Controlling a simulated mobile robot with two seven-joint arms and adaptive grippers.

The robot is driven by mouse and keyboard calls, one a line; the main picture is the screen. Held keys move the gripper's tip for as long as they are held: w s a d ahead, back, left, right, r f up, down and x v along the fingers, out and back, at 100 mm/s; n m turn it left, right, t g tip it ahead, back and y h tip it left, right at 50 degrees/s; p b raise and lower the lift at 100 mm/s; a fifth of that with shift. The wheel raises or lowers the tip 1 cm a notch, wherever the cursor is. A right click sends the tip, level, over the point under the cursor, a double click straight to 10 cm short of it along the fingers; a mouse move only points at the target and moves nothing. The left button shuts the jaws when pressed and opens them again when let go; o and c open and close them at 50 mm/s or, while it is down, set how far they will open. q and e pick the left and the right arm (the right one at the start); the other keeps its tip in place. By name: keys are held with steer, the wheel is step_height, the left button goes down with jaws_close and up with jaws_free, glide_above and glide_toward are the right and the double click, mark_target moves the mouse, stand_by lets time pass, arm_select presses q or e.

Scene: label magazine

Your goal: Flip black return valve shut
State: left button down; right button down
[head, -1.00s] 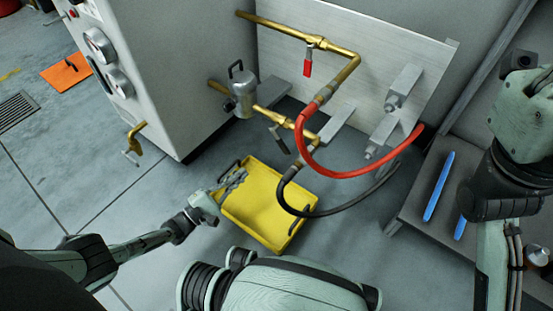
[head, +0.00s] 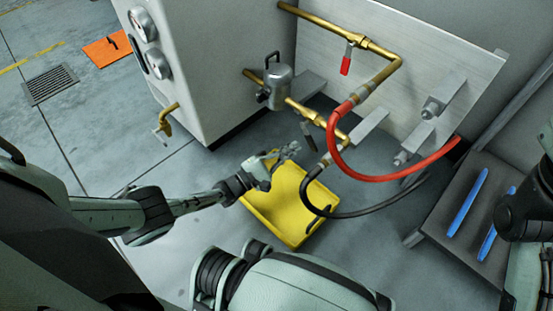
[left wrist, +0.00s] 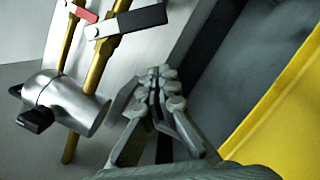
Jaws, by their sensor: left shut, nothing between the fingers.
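The black return valve lever (head: 308,135) hangs from the lower brass pipe (head: 301,110) in the head view. My left gripper (head: 291,150) is just below and left of the lever in the head view, above the far edge of the yellow tray. In the left wrist view my left gripper (left wrist: 157,75) has its fingers together, empty, with a visible gap to the lever. My right gripper is out of view.
A red-handled valve (head: 346,60) sits on the upper pipe. A metal canister (head: 278,85) is on the lower pipe, left of the lever. Red (head: 400,172) and black (head: 372,212) hoses loop to the right. The yellow tray (head: 290,215) is on the floor.

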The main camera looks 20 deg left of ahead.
mark_target(313, 148)
arm_select(q)
steer(key=d+r+p, duration=0.1)
steer(key=s+d+r, duration=0.1)
steer(key=shift+s+d+r+p, duration=0.15)
steer(key=shift+d+r+p, duration=0.15)
steer(key=shift+d+p, duration=0.1)
steer(key=shift+s+d+r, duration=0.15)
steer(key=shift+d, duration=0.35)
stand_by(0.5)
steer(key=shift+s+d+r, duration=0.3)
steer(key=shift+d+r, duration=0.15)
steer(key=shift+d, duration=0.25)
steer(key=shift+s+d+r+p, duration=0.2)
steer(key=shift+d+r+p, duration=0.1)
steer(key=shift+d+r, duration=0.35)
steer(key=shift+s+d+r+p, duration=0.15)
steer(key=shift+d+r+p, duration=0.2)
steer(key=shift+r, duration=0.35)
steer(key=shift+d+r, duration=0.1)
